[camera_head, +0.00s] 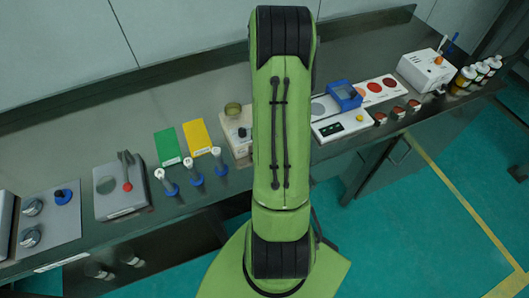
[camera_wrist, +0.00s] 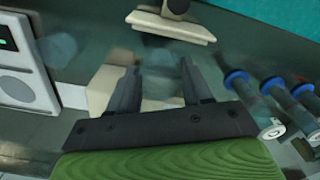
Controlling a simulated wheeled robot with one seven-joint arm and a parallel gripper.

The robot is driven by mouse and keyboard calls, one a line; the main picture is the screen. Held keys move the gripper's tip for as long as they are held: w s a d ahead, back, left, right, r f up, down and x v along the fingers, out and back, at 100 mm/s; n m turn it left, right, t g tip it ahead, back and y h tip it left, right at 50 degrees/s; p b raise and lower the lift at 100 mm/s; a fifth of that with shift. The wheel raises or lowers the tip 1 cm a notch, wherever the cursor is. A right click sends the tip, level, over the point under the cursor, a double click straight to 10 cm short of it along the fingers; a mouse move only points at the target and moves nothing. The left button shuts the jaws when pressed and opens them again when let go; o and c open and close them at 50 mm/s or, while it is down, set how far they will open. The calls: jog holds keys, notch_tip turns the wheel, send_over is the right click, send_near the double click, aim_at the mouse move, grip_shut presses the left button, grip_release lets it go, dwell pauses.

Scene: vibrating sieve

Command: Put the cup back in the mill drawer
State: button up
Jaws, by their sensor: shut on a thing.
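In the wrist view, the two dark fingers of my gripper (camera_wrist: 160,66) stand apart, with a pale, blurred thing between them. I take this to be the cup; its outline and tilt cannot be made out. The head view shows a beige machine (camera_head: 237,131), probably the mill, with a brass-coloured round top, on the bench left of my arm. My green arm hides part of it, my gripper and the cup. In the wrist view, a beige base with a dark upright part (camera_wrist: 172,27) stands beyond the fingertips. I cannot make out the drawer or whether it is open.
A white device (camera_wrist: 22,78) stands at left. In the head view, yellow (camera_head: 197,137) and green (camera_head: 167,146) cards lie left of the machine, and a white scale (camera_head: 340,122) sits right of my arm.

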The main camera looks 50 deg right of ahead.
jog(key=f, duration=0.4)
jog(key=shift+w+a+f, duration=0.1)
jog(key=shift+w+f, duration=0.2)
jog(key=shift+w, duration=0.1)
jog(key=shift+s, duration=0.15)
jog(key=shift+f+b, duration=0.2)
jog(key=shift+b, duration=0.1)
jog(key=o, duration=1)
jog(key=shift+r, duration=0.1)
notch_tip(320, 180, up, 12)
jog(key=shift+r+p, duration=0.15)
jog(key=shift+p, duration=0.6)
jog(key=shift+o, duration=0.4)
